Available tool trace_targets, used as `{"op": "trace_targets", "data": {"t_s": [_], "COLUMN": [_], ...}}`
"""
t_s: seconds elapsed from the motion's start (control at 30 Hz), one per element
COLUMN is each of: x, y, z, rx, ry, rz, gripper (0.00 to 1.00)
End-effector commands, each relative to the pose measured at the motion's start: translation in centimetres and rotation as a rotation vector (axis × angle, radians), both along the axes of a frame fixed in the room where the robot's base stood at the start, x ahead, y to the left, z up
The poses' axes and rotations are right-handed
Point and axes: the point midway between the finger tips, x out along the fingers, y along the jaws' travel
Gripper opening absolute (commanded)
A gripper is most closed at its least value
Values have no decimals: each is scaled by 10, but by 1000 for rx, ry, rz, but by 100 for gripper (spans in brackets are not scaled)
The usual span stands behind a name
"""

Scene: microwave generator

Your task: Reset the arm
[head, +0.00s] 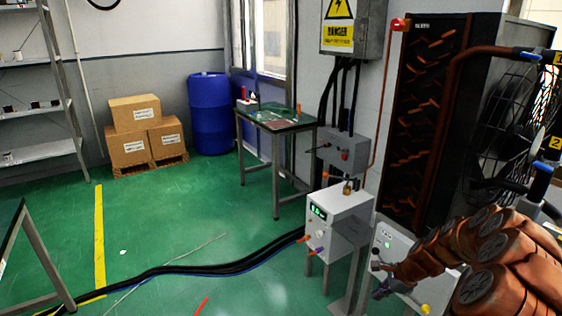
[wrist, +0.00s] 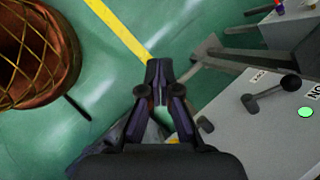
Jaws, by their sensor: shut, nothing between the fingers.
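My arm comes in from the lower right of the head view, and my gripper (head: 380,281) is beside a light grey panel box (head: 396,241) with a small green light. In the wrist view my gripper (wrist: 158,70) has its dark fingers together with nothing between them, over the green floor. The panel box also shows at the right of that view (wrist: 255,135), with a black lever (wrist: 270,95), an ON label and a lit green light. The gripper looks apart from the lever. In the head view the fingertips are small and partly lost against the panel.
A white box (head: 341,220) with a green display and a padlock on top stands left of the panel. Black cables (head: 210,268) cross the floor. A dark cabinet with a fan (head: 507,120) is behind the arm. A workbench (head: 276,123) stands farther back. The floor at left centre is mostly clear.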

Motion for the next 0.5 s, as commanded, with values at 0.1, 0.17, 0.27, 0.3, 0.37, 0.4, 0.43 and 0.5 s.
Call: {"op": "trace_targets", "data": {"t_s": [0.1,0.17,0.27,0.3,0.37,0.4,0.43,0.5], "x": [-10,-17,-33,-40,-51,-59,-65,-81], "y": [36,50,74,83,95,102,107,119], "z": [42,59,87,97,114,123,130,146], "rx": [-7,-15,-31,-36,-49,-57,-64,-80], "ry": [-35,-53,-78,-86,-100,-107,-114,-127], "rz": [155,229,353,402,475,523,559,640], "gripper": [0,0,0,0,0,0,0,0]}}
